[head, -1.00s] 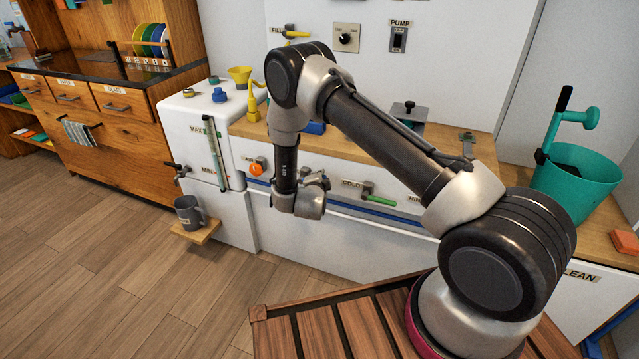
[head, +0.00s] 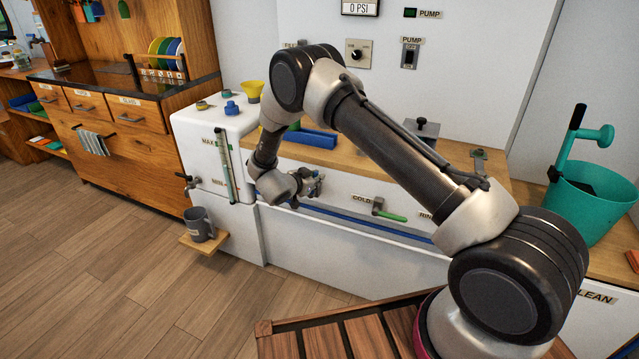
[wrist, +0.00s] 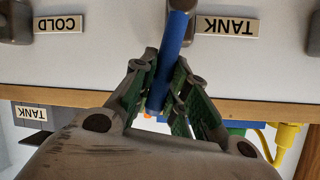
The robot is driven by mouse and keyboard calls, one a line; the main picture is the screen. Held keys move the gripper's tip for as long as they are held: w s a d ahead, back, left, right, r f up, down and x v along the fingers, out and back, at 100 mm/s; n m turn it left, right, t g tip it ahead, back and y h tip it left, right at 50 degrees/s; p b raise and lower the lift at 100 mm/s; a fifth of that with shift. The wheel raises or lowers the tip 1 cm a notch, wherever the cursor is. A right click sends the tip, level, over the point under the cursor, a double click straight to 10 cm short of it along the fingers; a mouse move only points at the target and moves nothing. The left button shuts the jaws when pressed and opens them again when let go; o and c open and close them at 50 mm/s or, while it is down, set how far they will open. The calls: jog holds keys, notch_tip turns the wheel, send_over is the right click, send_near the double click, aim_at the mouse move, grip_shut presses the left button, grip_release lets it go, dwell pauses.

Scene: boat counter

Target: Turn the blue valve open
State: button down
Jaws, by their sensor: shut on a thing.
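The blue valve's lever (wrist: 170,50) shows in the wrist view as a blue bar below a grey mount, beside an upside-down TANK label (wrist: 226,26). My gripper (wrist: 165,72) is shut on this lever, with its green finger pads on either side of it. In the head view my gripper (head: 310,186) is at the white counter front, left of the COLD valve with its green lever (head: 390,215). My gripper and wrist hide most of the blue valve there.
A blue rail (head: 360,221) runs along the counter front below the valves. A grey mug (head: 199,224) stands on a small wooden shelf (head: 222,244) at the left. A teal bucket (head: 590,200) stands at the right. A gauge (head: 361,7) above reads 0 PSI.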

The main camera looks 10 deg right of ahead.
jog(key=shift+w+a+n+g+h, duration=0.3)
jog(key=shift+w+a+n+h, duration=0.2)
jog(key=shift+a+n, duration=0.3)
jog(key=c, duration=1.4)
grip_release()
jog(key=shift+d, duration=0.1)
jog(key=v, duration=1.2)
